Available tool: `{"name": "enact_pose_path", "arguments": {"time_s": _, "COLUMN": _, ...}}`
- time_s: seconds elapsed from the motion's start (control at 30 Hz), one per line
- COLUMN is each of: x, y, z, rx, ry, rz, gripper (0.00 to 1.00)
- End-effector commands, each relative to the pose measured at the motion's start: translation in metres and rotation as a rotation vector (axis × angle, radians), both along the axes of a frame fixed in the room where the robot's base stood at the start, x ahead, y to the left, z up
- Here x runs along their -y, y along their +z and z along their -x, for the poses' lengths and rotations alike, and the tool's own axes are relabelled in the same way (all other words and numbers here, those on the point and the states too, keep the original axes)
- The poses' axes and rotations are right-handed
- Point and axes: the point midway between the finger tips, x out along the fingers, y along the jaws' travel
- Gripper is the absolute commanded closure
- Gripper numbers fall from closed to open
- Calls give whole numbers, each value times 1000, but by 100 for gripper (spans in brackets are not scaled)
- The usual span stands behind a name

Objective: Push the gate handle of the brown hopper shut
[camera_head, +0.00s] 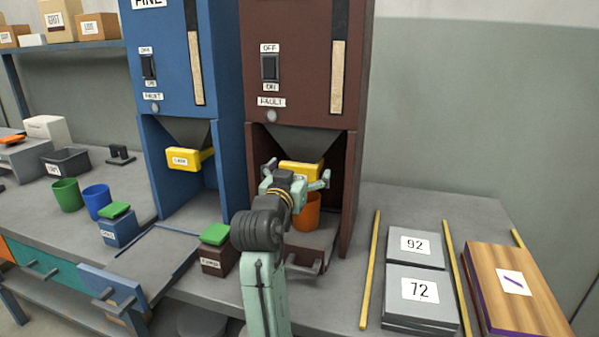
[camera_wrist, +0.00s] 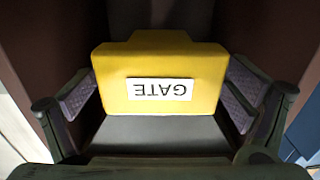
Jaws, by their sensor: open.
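The brown hopper (camera_head: 305,70) stands right of a blue one. Its yellow gate handle (camera_head: 301,170) sits under the grey funnel, partly hidden by my gripper in the head view. My gripper (camera_head: 297,182) is open in front of the handle, inside the hopper's bay. In the wrist view the gate handle (camera_wrist: 160,78), with its upside-down GATE label, lies between the spread fingers of my gripper (camera_wrist: 160,105). A gap shows on either side of it. An orange cup (camera_head: 306,213) stands below the handle, partly hidden by my arm.
The blue hopper (camera_head: 180,70) has its own yellow gate handle (camera_head: 184,159). Small blue (camera_head: 119,228) and brown (camera_head: 219,256) boxes with green tops stand at the front. Grey plates (camera_head: 420,290) and a wooden block (camera_head: 513,290) lie to the right. The brown bay's side walls are close to my gripper.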

Motion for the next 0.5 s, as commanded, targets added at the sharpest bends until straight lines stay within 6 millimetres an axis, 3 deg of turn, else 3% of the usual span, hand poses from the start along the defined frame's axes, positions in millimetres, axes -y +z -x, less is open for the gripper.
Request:
{"name": "enact_pose_path", "arguments": {"time_s": 0.17, "x": -5, "y": 0, "z": 12, "rx": 1, "ry": 2, "rz": 0, "gripper": 3}}
{"name": "enact_pose_path", "arguments": {"time_s": 0.5, "x": -27, "y": 0, "z": 79, "rx": 2, "ry": 3, "rz": 0, "gripper": 3}}
